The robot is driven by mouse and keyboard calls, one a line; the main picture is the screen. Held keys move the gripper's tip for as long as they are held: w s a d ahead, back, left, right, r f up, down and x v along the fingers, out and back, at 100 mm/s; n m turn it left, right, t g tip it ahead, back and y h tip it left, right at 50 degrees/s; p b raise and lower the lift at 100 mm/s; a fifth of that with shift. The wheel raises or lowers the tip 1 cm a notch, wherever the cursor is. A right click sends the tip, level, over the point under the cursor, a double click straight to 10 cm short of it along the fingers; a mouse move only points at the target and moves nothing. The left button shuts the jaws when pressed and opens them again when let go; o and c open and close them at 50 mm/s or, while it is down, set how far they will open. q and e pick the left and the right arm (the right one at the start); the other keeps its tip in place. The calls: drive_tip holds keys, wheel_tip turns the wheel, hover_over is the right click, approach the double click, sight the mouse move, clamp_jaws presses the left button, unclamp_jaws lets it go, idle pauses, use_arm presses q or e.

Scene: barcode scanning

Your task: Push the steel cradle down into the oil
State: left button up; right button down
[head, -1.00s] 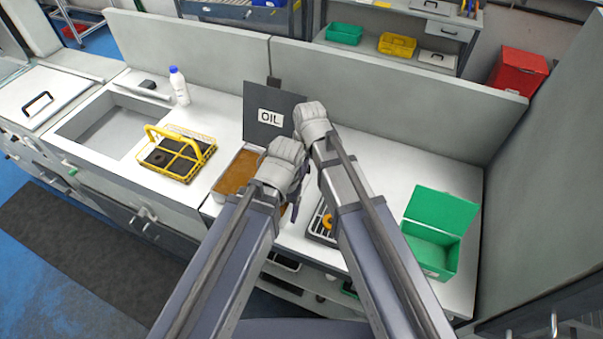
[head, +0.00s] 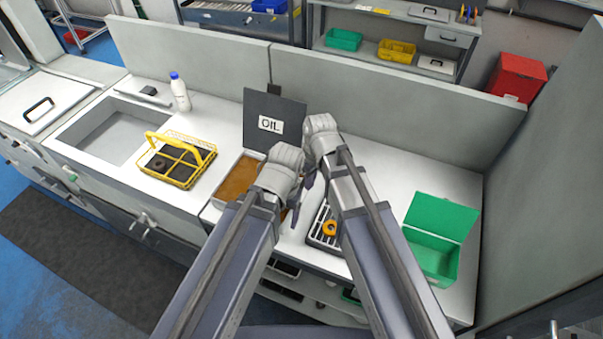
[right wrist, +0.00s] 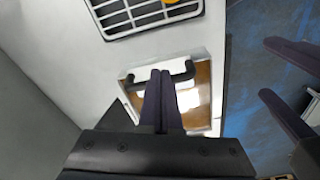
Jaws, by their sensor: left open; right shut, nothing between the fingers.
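The oil tank (head: 238,183) is an open bath of brown oil with a raised dark lid marked OIL (head: 271,120). It also shows in the right wrist view (right wrist: 202,82). A dark bar with bent ends (right wrist: 183,76), apparently the steel cradle's handle, crosses the tank there; the cradle's body is mostly hidden. My right gripper (right wrist: 160,74) is shut and empty, its fingertips over the bar; contact cannot be told. In the head view its fingers are hidden behind my arms. My left gripper (head: 303,192) is open beside the tank; its spread fingers also show in the right wrist view (right wrist: 280,70).
A yellow basket (head: 205,153) with dark rings stands left of the tank, near a sink (head: 115,135) and a white bottle (head: 180,95). A slotted tray (head: 322,238) with an orange ring lies right of the tank. An open green box (head: 436,250) stands farther right.

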wheel_tip(320, 180, up, 8)
drive_tip(key=p, duration=0.7)
drive_tip(key=shift+s+d+f, duration=0.2)
drive_tip(key=shift+s+d, duration=0.1)
drive_tip(key=shift+f, duration=0.1)
idle(0.4)
drive_tip(key=s+d+f+m+b, duration=0.1)
drive_tip(key=s+f+b, duration=0.2)
drive_tip(key=f+b, duration=0.1)
drive_tip(key=s+d+f+m+h+b, duration=0.1)
drive_tip(key=s+f+m+b, duration=0.1)
drive_tip(key=s+f+b, duration=0.2)
drive_tip(key=s+d+f+m+g+h+b, duration=0.1)
drive_tip(key=s+f+m+b, duration=0.1)
drive_tip(key=f+b, duration=0.4)
drive_tip(key=shift+s+d+f, duration=0.15)
drive_tip(key=shift+s, duration=0.25)
drive_tip(key=shift+s+d+f, duration=0.1)
drive_tip(key=shift+s+f, duration=0.05)
drive_tip(key=shift+s, duration=0.2)
drive_tip(key=shift+s+d+f+m+b, duration=0.1)
drive_tip(key=shift+s+f+m+b, duration=0.1)
drive_tip(key=shift+m+b, duration=0.15)
drive_tip(key=shift+r, duration=0.1)
